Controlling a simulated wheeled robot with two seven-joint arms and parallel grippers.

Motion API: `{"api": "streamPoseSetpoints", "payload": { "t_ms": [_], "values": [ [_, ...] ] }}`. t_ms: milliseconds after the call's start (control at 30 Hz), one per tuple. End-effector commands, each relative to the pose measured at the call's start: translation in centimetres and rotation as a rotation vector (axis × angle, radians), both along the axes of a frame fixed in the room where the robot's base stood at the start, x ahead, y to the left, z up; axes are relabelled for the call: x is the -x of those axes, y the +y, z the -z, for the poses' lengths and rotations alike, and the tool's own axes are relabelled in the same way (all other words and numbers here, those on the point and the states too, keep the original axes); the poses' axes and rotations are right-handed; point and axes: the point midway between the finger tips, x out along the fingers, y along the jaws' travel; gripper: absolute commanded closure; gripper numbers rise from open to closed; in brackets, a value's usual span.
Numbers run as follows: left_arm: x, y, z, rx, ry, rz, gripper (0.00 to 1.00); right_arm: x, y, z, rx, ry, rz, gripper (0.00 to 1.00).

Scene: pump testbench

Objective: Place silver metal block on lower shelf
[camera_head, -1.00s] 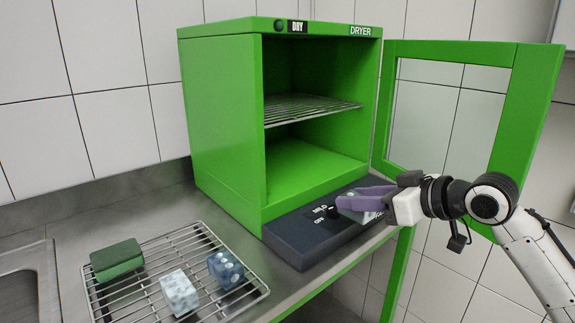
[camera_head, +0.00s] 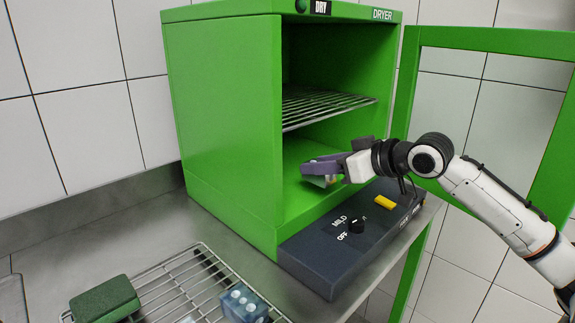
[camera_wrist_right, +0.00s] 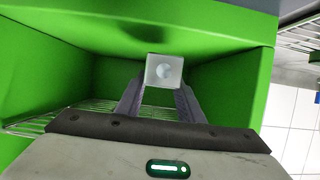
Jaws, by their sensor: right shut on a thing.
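The silver metal block (camera_wrist_right: 163,72) is between the fingertips of my right gripper (camera_head: 322,168). In the right wrist view its visible face is pale with a round mark. In the head view only a small part of the block (camera_head: 319,181) shows under the purple fingers. The right gripper is shut on it and is inside the open front of the green dryer (camera_head: 225,120), over the green lower shelf (camera_head: 300,200). I cannot tell whether the block touches that shelf. The wire upper shelf (camera_head: 320,105) is above the gripper. My left gripper is not in view.
The open dryer door (camera_head: 552,150) stands at the right, behind my right arm. A dark control panel (camera_head: 315,250) with a knob and a yellow switch lies in front of the opening. A wire rack (camera_head: 180,290) on the counter holds a green block (camera_head: 105,300) and a blue die (camera_head: 243,304).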

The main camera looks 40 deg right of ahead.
Motion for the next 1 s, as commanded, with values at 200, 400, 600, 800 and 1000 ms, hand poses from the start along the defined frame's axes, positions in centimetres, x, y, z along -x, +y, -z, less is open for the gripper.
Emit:
{"api": "streamPoseSetpoints", "payload": {
  "t_ms": [200, 400, 600, 800, 1000],
  "values": [
    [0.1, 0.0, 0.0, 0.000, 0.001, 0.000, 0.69, -4.0, 0.2, -0.3, 0.010, -0.004, 0.001, 0.96],
    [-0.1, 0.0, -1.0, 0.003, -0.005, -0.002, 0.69, -5.9, 0.3, -0.6, -0.003, -0.010, 0.004, 0.96],
    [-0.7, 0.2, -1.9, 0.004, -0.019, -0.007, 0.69, -7.7, 0.4, -0.6, -0.004, -0.011, 0.007, 0.96],
    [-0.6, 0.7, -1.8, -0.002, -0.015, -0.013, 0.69, -8.9, 0.4, -0.3, -0.002, -0.008, 0.007, 0.96],
    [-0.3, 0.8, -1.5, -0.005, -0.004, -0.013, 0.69, -9.5, 0.6, -0.2, -0.002, -0.006, 0.005, 0.96]
  ]
}}
